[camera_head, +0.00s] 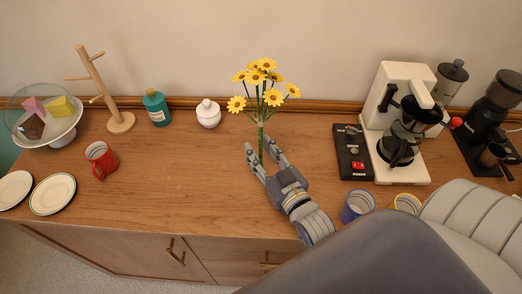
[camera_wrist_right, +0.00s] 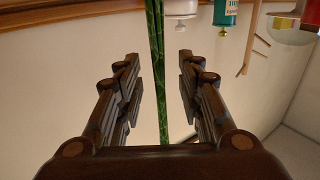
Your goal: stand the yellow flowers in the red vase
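The yellow flowers (camera_head: 262,92) stand upright over the wooden cabinet top, towards the wall, their green stems bunched together. I cannot see what supports their lower ends. My right gripper (camera_head: 260,153) is open, with its fingers on either side of the stems. In the right wrist view, the green stems (camera_wrist_right: 158,75) run between the open fingers (camera_wrist_right: 157,95), with a gap on each side. I see no red vase in these views; a red mug (camera_head: 102,162) with a handle stands at the left. My left gripper is not in view.
A white lidded jar (camera_head: 208,114), teal bottle (camera_head: 156,108) and wooden mug tree (camera_head: 106,90) stand back left. The cabinet top (camera_head: 190,165) between mug and gripper is clear.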

